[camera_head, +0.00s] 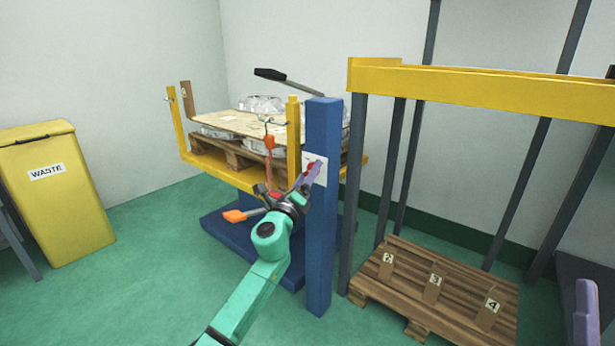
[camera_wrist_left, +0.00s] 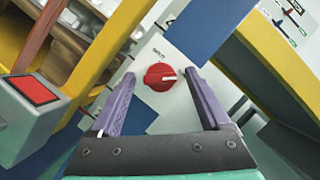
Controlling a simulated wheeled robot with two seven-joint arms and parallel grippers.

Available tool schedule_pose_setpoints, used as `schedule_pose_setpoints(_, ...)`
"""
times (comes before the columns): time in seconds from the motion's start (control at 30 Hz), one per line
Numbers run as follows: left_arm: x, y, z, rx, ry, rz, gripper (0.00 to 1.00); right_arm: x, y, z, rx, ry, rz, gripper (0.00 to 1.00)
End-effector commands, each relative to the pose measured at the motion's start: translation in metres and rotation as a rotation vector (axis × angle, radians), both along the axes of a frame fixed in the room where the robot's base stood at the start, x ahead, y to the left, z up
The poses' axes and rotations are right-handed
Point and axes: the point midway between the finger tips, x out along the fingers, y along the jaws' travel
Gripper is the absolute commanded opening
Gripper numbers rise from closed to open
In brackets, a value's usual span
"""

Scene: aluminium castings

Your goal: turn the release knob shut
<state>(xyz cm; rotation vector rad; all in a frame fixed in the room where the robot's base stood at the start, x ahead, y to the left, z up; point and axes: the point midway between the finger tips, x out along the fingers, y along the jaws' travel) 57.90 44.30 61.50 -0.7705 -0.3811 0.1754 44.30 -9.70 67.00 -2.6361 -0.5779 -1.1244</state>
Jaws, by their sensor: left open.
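The release knob is round and red, with a pale mark towards its right side. It shows in the left wrist view (camera_wrist_left: 158,77), on a white plate (camera_wrist_left: 187,108) with small lettering above it. The plate is also in the head view (camera_head: 321,161), on a blue post (camera_head: 322,250). My left gripper (camera_head: 309,174) is open in front of the plate. Its two purple fingers lie left and right of the knob in the wrist view, with gaps showing; contact cannot be told. A purple finger of my right gripper (camera_head: 586,312) shows at the lower right edge; its jaw state is unclear.
A yellow lift frame (camera_head: 230,174) beside the post bears a pallet with castings. An orange-tipped lever (camera_head: 235,215) sits close to my left wrist. A red button (camera_wrist_left: 31,90) is at the wrist view's left. A yellow waste bin (camera_head: 75,215) and a numbered pallet (camera_head: 410,300) flank the area.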

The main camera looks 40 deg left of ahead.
Motion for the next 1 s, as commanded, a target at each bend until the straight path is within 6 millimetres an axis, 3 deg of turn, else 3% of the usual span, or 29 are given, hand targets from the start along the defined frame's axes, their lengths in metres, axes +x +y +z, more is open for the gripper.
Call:
schedule_pose_setpoints(0.17,0.000,0.000,0.000,0.000,0.001,-0.001,0.80,0.000,0.000,0.000,0.000,-0.001,0.000,0.50)
schedule_pose_setpoints(0.37,0.000,0.000,0.000,-0.001,0.000,-0.001,0.04,0.000,0.000,0.000,0.000,-0.001,-0.001,0.50)
schedule_pose_setpoints(0.4,0.000,0.000,0.000,-0.001,0.000,-0.001,0.00,0.000,0.000,0.000,0.000,-0.001,-0.001,0.50)
schedule_pose_setpoints(0.77,0.000,-0.001,0.000,-0.014,0.001,0.000,0.00,0.004,0.001,-0.005,-0.003,0.031,0.004,0.50)
schedule_pose_setpoints(0.83,0.000,-0.001,0.000,-0.023,0.000,-0.001,0.00,0.007,0.003,-0.015,-0.006,0.068,0.008,0.50)
schedule_pose_setpoints(0.87,0.000,-0.001,0.000,-0.027,0.001,0.000,0.00,0.010,0.004,-0.027,-0.013,0.100,0.012,0.50)
schedule_pose_setpoints(0.9,0.000,-0.001,0.000,-0.033,0.000,0.000,0.00,0.013,0.009,-0.050,-0.034,0.164,0.019,0.50)
schedule_pose_setpoints(1.0,0.000,-0.001,0.001,-0.051,0.000,0.000,0.00,0.017,0.013,-0.082,-0.052,0.259,0.031,0.50)
